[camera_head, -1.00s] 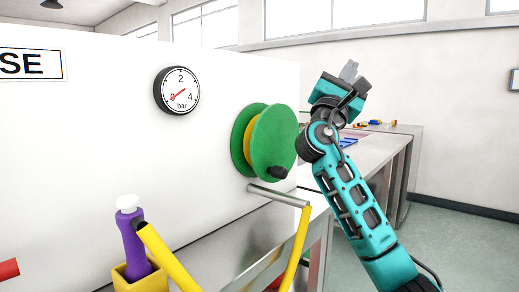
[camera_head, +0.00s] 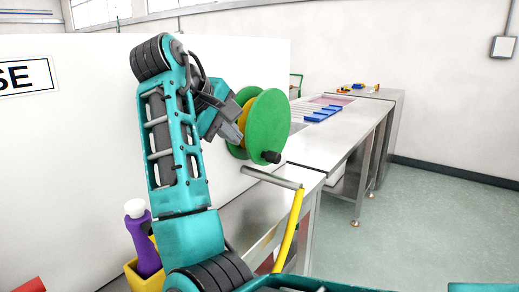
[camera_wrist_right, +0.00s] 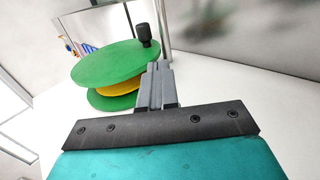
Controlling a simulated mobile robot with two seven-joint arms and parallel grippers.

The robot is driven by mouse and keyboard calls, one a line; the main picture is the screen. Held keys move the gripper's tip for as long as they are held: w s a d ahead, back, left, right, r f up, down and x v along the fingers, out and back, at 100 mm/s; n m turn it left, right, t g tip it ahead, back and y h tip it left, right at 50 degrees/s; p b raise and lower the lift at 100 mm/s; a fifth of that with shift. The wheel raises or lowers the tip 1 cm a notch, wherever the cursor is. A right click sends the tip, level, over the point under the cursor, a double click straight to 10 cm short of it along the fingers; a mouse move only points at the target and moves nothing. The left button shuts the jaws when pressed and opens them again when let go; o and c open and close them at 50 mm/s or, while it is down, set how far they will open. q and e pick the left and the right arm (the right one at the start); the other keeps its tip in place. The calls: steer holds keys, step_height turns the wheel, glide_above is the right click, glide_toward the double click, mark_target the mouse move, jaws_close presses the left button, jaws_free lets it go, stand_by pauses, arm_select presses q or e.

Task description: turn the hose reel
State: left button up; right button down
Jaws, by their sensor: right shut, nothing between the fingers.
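The hose reel (camera_head: 264,125) has two green discs with a yellow drum between them and stands out from the white panel. Its black handle knob (camera_head: 270,157) sits low on the front disc. My right gripper (camera_head: 237,136) is at the left side of the reel, shut and empty, its fingers pointing down toward the discs. In the right wrist view the shut fingers (camera_wrist_right: 155,85) are close to the reel (camera_wrist_right: 112,65), and the knob (camera_wrist_right: 144,34) is beyond the fingertips. I cannot tell whether the fingers touch the reel. My left gripper is out of view.
A metal pipe (camera_head: 270,177) with a yellow hose (camera_head: 289,230) is below the reel. A purple bottle (camera_head: 142,245) with a white cap stands in a yellow holder at lower left. A metal bench (camera_head: 345,135) with blue items runs behind. Floor at right is clear.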

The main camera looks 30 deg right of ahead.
steer(key=b, duration=0.1)
glide_toward(268, 158)
step_height(268, 158, down, 4)
steer(key=d, duration=0.1)
steer(key=w+d, duration=0.1)
steer(key=d, duration=0.2)
steer(key=shift+w+f, duration=0.2)
steer(key=shift+w, duration=0.2)
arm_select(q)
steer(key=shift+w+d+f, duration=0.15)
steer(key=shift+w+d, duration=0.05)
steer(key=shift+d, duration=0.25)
arm_select(e)
steer(key=shift+d, duration=0.1)
